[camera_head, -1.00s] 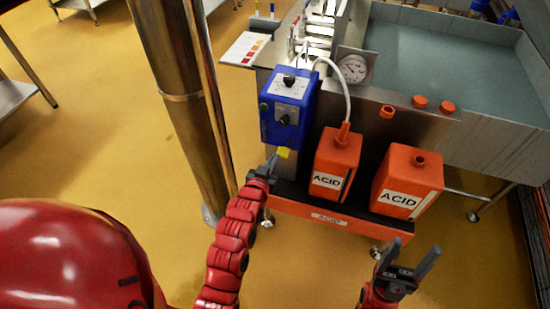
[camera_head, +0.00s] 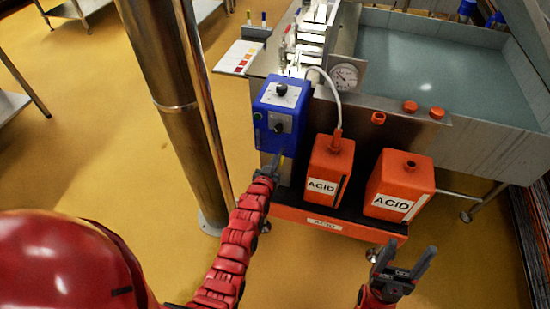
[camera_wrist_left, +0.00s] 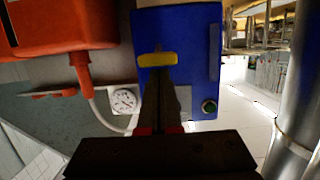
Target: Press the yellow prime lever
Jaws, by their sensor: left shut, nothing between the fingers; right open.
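The yellow prime lever (camera_wrist_left: 157,59) shows in the left wrist view as a short yellow bar on the blue pump box (camera_wrist_left: 190,38). In the head view the blue pump box (camera_head: 282,112) hangs on the front of the steel vat, and I cannot make out the lever there. My left gripper (camera_head: 278,160) is shut and empty, just below the box's lower part. In the wrist view its shut fingertips (camera_wrist_left: 160,72) overlap the lever's lower edge; I cannot tell whether they touch. My right gripper (camera_head: 404,252) is open and empty, low on the right.
Two orange acid canisters, one left (camera_head: 328,170) and one right (camera_head: 400,185), stand right of the pump box on an orange-fronted shelf (camera_head: 325,224). A white hose (camera_head: 336,98) joins the left canister. A steel column (camera_head: 172,105) stands left of my left arm.

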